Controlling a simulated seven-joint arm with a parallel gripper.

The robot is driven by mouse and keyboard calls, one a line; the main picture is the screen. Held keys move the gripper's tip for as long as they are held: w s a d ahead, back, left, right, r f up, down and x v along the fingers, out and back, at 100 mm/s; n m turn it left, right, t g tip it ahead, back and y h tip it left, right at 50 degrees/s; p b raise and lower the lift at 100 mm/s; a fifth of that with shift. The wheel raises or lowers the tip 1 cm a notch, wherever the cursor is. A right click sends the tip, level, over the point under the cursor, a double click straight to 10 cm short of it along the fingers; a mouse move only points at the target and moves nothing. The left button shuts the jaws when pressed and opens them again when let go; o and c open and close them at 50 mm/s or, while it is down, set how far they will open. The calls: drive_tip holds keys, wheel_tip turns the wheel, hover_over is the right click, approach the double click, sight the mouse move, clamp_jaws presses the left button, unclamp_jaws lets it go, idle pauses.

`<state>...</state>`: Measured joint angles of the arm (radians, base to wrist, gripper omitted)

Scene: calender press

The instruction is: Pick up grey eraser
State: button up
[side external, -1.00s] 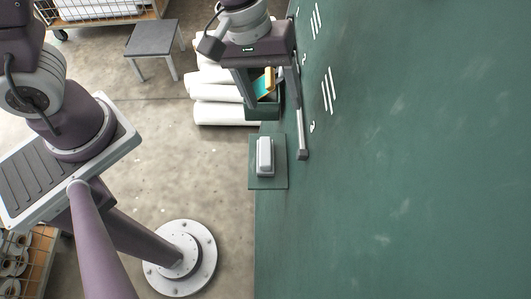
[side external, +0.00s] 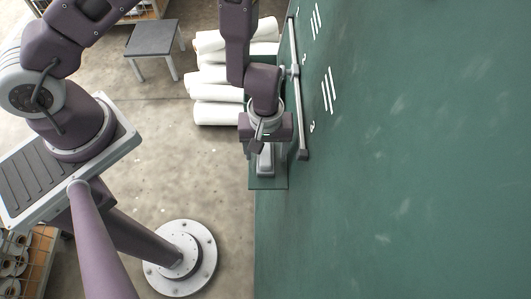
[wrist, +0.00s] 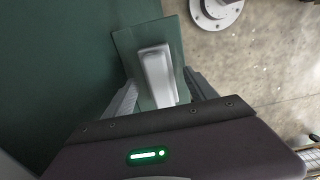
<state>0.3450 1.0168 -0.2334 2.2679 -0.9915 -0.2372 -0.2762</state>
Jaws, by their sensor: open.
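The grey eraser (side external: 265,170) lies on a small green ledge (side external: 281,181) at the left edge of the green board. In the wrist view the eraser (wrist: 157,75) is a pale grey block, with its near end between my fingers. My gripper (side external: 266,165) is over the eraser in the side view and covers part of it. In the wrist view my gripper (wrist: 161,82) is open, with one finger on each side of the eraser. I cannot tell whether the fingers touch it.
The large green board (side external: 410,150) fills the right side. A grey rail (side external: 301,125) runs along it, just right of my gripper. White rolls (side external: 215,88) lie on the floor behind, and a grey stool (side external: 153,38) stands farther left. Bare floor lies left of the ledge.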

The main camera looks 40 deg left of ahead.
sight(265, 150)
drive_tip(key=shift+c, duration=0.4)
clamp_jaws()
drive_tip(key=shift+r, duration=0.15)
wheel_tip(265, 150, up, 10)
drive_tip(key=shift+f, duration=0.1)
